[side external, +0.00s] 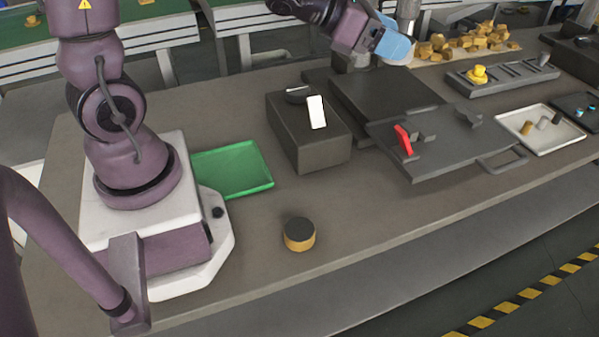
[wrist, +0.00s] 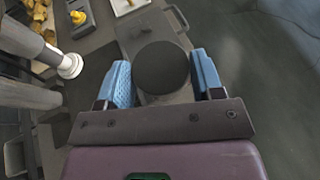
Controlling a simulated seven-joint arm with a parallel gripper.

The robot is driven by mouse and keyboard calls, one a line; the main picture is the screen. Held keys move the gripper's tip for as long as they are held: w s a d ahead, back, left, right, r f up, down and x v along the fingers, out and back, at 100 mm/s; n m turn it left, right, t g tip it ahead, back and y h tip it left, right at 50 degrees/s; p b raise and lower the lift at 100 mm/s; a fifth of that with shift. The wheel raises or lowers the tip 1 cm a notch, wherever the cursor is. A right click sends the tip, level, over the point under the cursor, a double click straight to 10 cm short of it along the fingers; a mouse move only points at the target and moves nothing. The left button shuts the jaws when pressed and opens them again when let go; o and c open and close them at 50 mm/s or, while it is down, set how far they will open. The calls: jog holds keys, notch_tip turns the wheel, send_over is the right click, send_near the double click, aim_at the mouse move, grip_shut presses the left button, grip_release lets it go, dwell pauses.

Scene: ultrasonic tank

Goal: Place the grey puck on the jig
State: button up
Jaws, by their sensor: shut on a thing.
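My gripper (side external: 393,42) is at the top of the side view, raised behind the worktop's middle. In the wrist view its blue fingers (wrist: 163,82) stand on both sides of a round, dark grey puck (wrist: 161,66) and are shut on it. The puck is mostly hidden by the fingers in the side view. A dark grey plate with a red lever and an end handle, which looks like the jig (side external: 432,165), lies right of centre. In the wrist view a grey surface shows beyond the puck; the height between them is unclear.
A vertical metal post (side external: 408,12) stands close to my gripper, with a pale round end (wrist: 70,66). A dark box (side external: 325,155) stands left of the plate. A dark-topped orange disc (side external: 299,235) and a green tray (side external: 232,170) lie nearer. A slotted rack (side external: 515,75) and white tray (side external: 560,140) are right.

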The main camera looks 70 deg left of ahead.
notch_tip(320, 180, down, 8)
jog(key=s+a+m+g+h, duration=0.1)
jog(key=s+a+m+h, duration=0.1)
jog(key=s+a+h, duration=0.1)
jog(key=m+g+h, duration=0.6)
jog(key=m+g, duration=0.2)
jog(key=m, duration=0.1)
send_over(272, 204)
notch_tip(272, 204, down, 11)
jog(key=shift+f, duration=0.15)
jog(key=shift+f, duration=4.75)
jog(key=shift+f, duration=0.1)
jog(key=o, duration=1)
jog(key=shift+y, duration=0.3)
jog(key=shift+o, duration=0.2)
